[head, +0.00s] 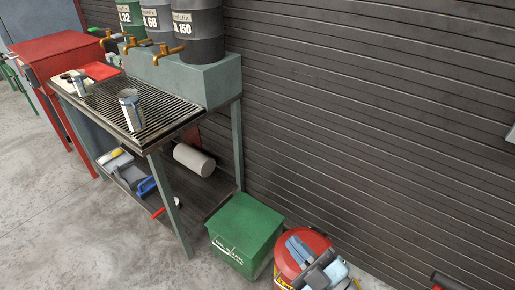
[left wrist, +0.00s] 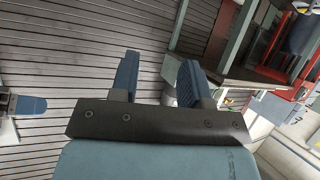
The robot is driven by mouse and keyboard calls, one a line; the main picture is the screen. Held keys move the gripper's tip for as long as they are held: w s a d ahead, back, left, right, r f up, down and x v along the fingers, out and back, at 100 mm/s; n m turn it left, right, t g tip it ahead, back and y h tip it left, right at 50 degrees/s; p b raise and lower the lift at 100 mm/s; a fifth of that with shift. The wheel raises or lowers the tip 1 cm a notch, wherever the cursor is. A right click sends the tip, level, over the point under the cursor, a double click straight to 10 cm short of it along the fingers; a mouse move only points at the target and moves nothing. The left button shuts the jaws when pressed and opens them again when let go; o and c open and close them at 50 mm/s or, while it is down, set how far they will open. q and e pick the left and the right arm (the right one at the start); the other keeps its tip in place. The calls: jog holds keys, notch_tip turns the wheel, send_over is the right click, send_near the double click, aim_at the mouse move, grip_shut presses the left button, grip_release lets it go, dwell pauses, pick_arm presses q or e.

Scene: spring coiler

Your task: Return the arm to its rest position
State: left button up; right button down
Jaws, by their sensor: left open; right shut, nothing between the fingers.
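My right gripper (head: 299,249) shows at the lower right of the head view, with its blue fingers together and nothing between them. It appears in front of a red can (head: 283,263); I cannot tell how far above it. My left gripper (left wrist: 158,78) fills the middle of the left wrist view, its two blue fingers apart with nothing between them. The left gripper is not clearly seen in the head view.
A bench with a grated top (head: 160,108) holds metal jugs (head: 131,112) below drums with taps (head: 198,35). A green box (head: 243,232) stands on the floor beside the bench. A red cabinet (head: 65,50) is at left. A slatted wall (head: 380,100) runs behind.

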jog(key=s+d+f+m+g+h+b, duration=0.1)
jog(key=s+d+f+m+g+h, duration=0.15)
jog(key=d+f+m+h, duration=0.4)
jog(key=s+d+f+m+g+h+b, duration=0.1)
jog(key=s+d+f+m+h+b, duration=0.15)
jog(key=f+m, duration=0.6)
pick_arm(q)
notch_tip(320, 180, up, 17)
jog(key=s+a+p, duration=0.1)
jog(key=a+p, duration=0.1)
jog(key=p, duration=2.9)
jog(key=shift+s+g+y, duration=0.35)
jog(key=shift+g+y, duration=0.05)
pick_arm(e)
jog(key=s+d+r+n+g+h, duration=0.1)
jog(key=s+d+r+n, duration=0.1)
jog(key=r, duration=1.4)
jog(key=shift+s+d, duration=0.2)
jog(key=shift+d, duration=0.3)
pick_arm(q)
jog(key=shift+a+f, duration=0.1)
jog(key=shift+f, duration=0.05)
pick_arm(e)
jog(key=shift+g, duration=0.25)
pick_arm(q)
jog(key=shift+a, duration=0.1)
pick_arm(e)
jog(key=shift+a, duration=0.1)
